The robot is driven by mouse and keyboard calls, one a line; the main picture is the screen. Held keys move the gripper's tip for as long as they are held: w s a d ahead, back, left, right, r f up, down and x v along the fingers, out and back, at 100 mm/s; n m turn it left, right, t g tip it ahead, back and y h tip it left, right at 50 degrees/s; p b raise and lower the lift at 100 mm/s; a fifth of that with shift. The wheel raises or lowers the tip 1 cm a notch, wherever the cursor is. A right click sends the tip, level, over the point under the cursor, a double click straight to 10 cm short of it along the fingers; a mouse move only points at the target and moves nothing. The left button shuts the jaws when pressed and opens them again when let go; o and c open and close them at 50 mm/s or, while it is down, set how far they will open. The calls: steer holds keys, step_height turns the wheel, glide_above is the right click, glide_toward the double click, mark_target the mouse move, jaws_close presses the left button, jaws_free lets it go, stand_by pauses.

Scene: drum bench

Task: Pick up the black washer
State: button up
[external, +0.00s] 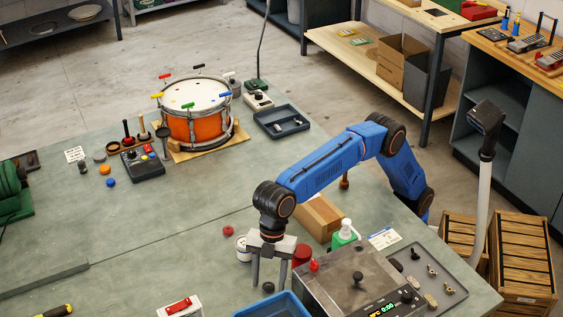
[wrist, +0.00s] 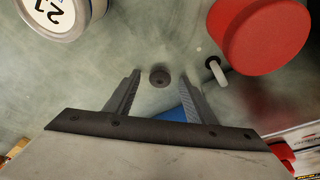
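The black washer (wrist: 159,78) is a small dark disc with a central hole, lying on the green-grey bench. In the wrist view it shows between my two fingers, near their tips. In the external view it is the small dark round thing (external: 268,287) between the fingertips. My gripper (external: 269,282) points down over it. Its two grey fingers (wrist: 163,80) are apart, with nothing held between them. The exact height of the fingertips above the bench is hard to tell.
A white can (external: 243,249) stands behind my gripper, and a red cylinder (external: 302,254) is close on the right. A blue bin (external: 272,306) is just in front. A grey box with a display (external: 358,285) stands to the right.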

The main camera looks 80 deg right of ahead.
mark_target(269, 284)
steer(key=c, duration=1.1)
step_height(269, 284, up, 10)
